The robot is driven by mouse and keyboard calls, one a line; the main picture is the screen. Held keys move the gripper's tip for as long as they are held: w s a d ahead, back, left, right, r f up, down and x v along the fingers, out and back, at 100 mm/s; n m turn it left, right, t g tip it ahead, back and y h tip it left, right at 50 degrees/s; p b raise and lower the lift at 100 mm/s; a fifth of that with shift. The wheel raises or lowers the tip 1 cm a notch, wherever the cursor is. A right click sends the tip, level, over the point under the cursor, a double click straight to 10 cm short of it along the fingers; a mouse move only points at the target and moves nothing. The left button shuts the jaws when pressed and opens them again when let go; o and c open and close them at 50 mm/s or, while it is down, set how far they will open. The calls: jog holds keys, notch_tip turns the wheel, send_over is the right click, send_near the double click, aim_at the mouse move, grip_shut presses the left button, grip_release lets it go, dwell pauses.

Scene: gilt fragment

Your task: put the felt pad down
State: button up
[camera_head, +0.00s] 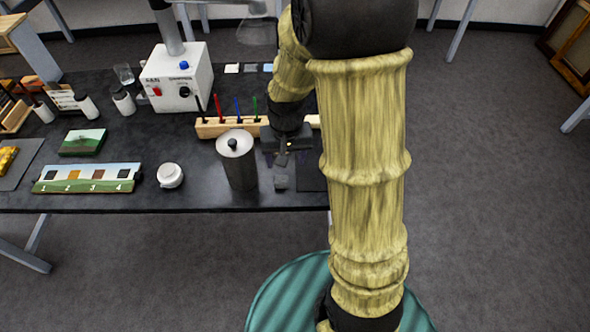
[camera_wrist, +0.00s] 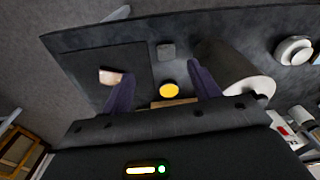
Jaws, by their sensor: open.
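A small grey square that looks like the felt pad (camera_head: 281,182) lies flat on the black table near its front edge, right of a grey canister. It also shows in the wrist view (camera_wrist: 166,51), beyond my fingers and apart from them. My gripper (camera_head: 283,153) is low over the table, between the canister and a dark mat. In the wrist view my gripper (camera_wrist: 163,88) has its two purple fingers spread wide. A yellow disc (camera_wrist: 169,90) shows in the gap between them; whether a finger touches it I cannot tell.
The grey canister (camera_head: 240,172) stands close left of my gripper. A dark mat (camera_wrist: 85,58) bears a small tan piece (camera_wrist: 110,77). A wooden rack (camera_head: 212,130) with coloured tools is behind. A white jar (camera_head: 170,175) and a numbered strip (camera_head: 88,185) are further left.

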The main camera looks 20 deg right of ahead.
jog(key=s+r+n+t, duration=0.1)
jog(key=s+r, duration=0.3)
jog(key=s, duration=0.4)
jog(key=shift+s+n+t, duration=0.3)
jog(key=shift+s+n, duration=0.1)
jog(key=shift+n, duration=0.2)
jog(key=shift+o, duration=0.6)
jog(key=m+g, duration=0.3)
jog(key=m, duration=0.1)
send_over(282, 181)
notch_tip(282, 181, down, 3)
jog(key=shift+f+b, duration=0.1)
jog(key=shift+b, duration=0.35)
notch_tip(282, 181, down, 12)
jog(key=shift+f+p, duration=0.1)
jog(key=shift+p, duration=0.5)
